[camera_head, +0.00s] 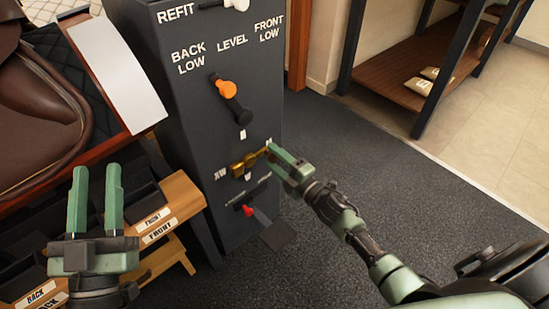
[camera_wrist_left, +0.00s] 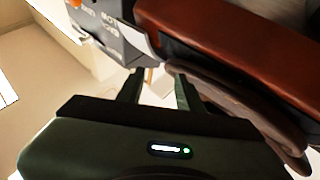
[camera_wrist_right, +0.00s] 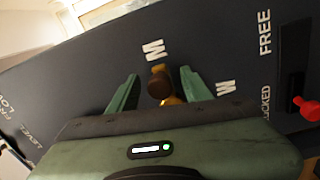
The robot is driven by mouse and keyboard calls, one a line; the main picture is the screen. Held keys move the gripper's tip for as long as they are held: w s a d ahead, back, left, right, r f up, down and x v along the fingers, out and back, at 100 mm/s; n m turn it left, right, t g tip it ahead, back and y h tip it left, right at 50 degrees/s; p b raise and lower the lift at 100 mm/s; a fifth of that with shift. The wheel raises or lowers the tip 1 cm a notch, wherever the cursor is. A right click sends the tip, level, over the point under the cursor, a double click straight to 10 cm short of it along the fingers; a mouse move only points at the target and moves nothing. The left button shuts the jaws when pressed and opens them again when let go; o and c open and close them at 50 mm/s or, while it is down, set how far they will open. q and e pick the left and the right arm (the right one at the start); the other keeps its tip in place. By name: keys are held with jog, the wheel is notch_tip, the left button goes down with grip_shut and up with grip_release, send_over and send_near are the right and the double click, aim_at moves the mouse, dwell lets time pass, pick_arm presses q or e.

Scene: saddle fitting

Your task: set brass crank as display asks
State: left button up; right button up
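The brass crank (camera_head: 242,167) is on the front of the dark cabinet, below the black-and-orange lever. Its arm points right, toward my right gripper (camera_head: 275,152). In the right wrist view, the crank's brown knob (camera_wrist_right: 159,84) is between the open fingers of my right gripper (camera_wrist_right: 160,80), with a gap on each side. Letters M (camera_wrist_right: 154,49) and W (camera_wrist_right: 225,87) are printed around the crank; other marks there are partly covered. My left gripper (camera_head: 97,168) is open and empty above the bins at left. No display with a request is readable.
An orange-tipped lever (camera_head: 226,89) is under the labels BACK LOW, LEVEL and FRONT LOW. A red-tipped latch (camera_wrist_right: 306,108) is beside FREE and LOCKED. A brown saddle (camera_head: 40,110) and labelled wooden bins (camera_head: 180,198) stand left. Carpet at right is clear.

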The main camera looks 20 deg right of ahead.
jog(key=shift+s, duration=0.2)
jog(key=p+v, duration=0.1)
jog(key=v, duration=0.5)
jog(key=shift+s, duration=0.1)
pick_arm(q)
notch_tip(320, 180, down, 7)
jog(key=w+g+y, duration=0.1)
jog(key=g, duration=0.3)
jog(key=shift+w+a+f+p, duration=0.15)
jog(key=shift+w+a+p, duration=0.15)
jog(key=shift+w, duration=0.05)
pick_arm(e)
jog(key=shift+s+d, duration=0.25)
jog(key=shift+s, duration=0.35)
